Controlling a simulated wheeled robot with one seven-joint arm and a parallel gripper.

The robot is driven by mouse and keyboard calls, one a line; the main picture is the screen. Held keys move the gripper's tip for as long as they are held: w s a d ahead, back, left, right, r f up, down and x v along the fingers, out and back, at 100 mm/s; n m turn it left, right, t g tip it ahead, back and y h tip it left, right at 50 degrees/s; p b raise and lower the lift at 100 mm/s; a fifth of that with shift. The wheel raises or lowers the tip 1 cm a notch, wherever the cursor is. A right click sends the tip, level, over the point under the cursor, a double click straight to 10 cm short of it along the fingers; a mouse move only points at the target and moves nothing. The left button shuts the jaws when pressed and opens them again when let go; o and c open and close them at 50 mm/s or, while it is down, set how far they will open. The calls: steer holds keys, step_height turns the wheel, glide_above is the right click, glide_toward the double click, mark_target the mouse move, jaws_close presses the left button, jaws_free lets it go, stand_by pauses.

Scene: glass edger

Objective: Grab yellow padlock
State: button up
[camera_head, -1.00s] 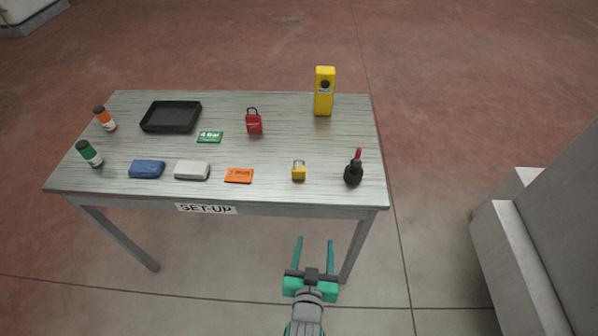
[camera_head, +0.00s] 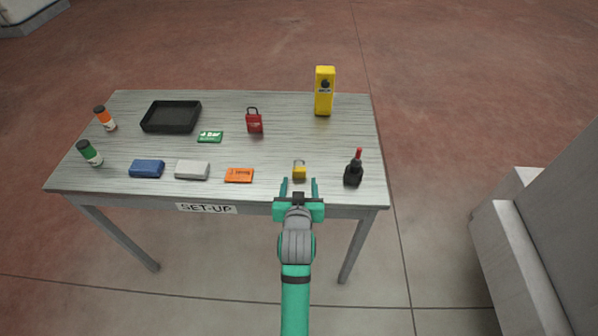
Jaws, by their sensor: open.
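The small yellow padlock (camera_head: 299,173) stands upright near the front edge of the table, right of the middle, with its shackle up. My gripper (camera_head: 299,184) is open, with its two teal fingers pointing at the padlock from the front edge side. The fingertips appear just in front of the padlock, one to each side of it in the picture. The gap between the fingers looks empty. I cannot tell the height of the fingers over the tabletop.
An orange card (camera_head: 239,175) lies to the left. A red padlock (camera_head: 254,123) and a yellow device (camera_head: 324,92) stand farther back. A grey machine (camera_head: 530,240) is at right.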

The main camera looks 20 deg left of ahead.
mark_target(299, 173)
steer(key=x, duration=0.2)
steer(key=r+x, duration=0.1)
steer(key=x, duration=0.2)
steer(key=shift+w+a, duration=0.2)
steer(key=shift+w, duration=0.1)
steer(key=shift+w+a+f, duration=0.15)
steer(key=shift+w+f, duration=0.05)
steer(key=shift+w, duration=0.25)
steer(key=c, duration=1.2)
